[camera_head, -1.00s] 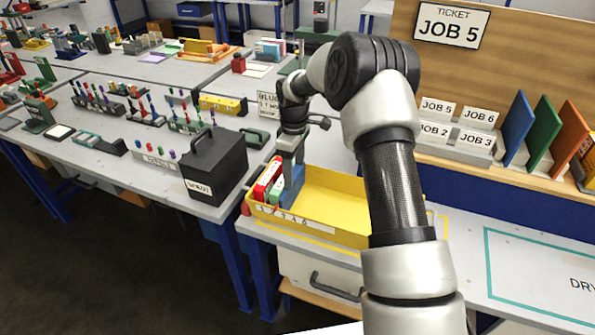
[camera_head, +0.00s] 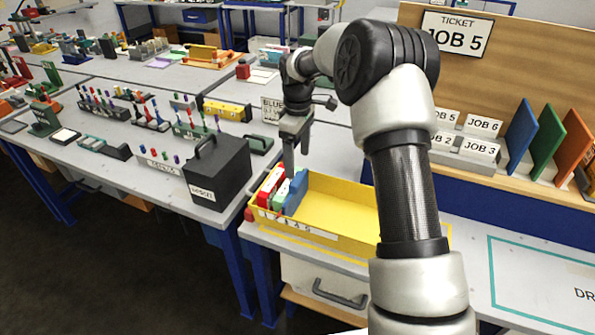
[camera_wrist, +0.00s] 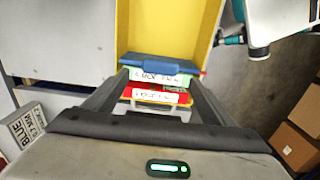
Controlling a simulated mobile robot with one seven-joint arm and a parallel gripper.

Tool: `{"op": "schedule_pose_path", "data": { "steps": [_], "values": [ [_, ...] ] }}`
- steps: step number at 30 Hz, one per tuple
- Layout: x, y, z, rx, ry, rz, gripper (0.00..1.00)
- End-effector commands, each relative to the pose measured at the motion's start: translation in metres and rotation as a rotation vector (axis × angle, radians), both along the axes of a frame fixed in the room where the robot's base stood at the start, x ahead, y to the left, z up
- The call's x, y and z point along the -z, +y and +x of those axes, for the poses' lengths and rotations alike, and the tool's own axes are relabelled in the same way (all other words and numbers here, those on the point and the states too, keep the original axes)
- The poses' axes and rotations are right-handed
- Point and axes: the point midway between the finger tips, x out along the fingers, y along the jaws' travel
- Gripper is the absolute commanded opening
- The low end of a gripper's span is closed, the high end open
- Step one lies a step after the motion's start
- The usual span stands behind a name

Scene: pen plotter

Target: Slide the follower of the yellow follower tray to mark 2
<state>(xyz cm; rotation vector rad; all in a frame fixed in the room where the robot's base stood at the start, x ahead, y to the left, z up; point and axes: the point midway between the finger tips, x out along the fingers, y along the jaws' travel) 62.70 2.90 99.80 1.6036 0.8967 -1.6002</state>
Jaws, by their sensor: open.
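The yellow follower tray (camera_head: 345,233) sits on the bench, with a white numbered strip (camera_head: 297,224) on its front wall. Its blue follower (camera_head: 298,190) stands upright near the left end, behind a green piece (camera_head: 281,195) and a red piece (camera_head: 270,184). The numeral at the follower is too small to read surely. My gripper (camera_head: 289,168) is open and empty, pointing down above the tray's left part. In the wrist view, the blue follower (camera_wrist: 157,65) lies beyond the labelled pieces, with the fingers to either side of them.
The tray is empty to the right of the follower. A dark box with a handle (camera_head: 218,178) stands close to the left of the tray. The job ticket board (camera_head: 510,60) and upright coloured panels (camera_head: 549,135) stand at the right.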

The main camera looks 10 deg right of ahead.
Motion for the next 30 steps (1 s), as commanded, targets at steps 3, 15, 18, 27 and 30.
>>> {"op": "schedule_pose_path", "data": {
  "steps": [3, 15, 18, 27, 30],
  "values": [
    [-0.033, 0.000, 0.001, -0.001, -0.005, 0.000, 0.77],
    [-0.095, 0.001, 0.000, -0.001, -0.001, 0.001, 0.77],
    [-0.099, 0.001, 0.000, -0.001, -0.001, 0.002, 0.77],
    [-0.099, 0.001, 0.000, -0.001, -0.001, 0.001, 0.77],
    [-0.094, 0.001, 0.000, -0.002, -0.001, 0.001, 0.77]
  ]
}}
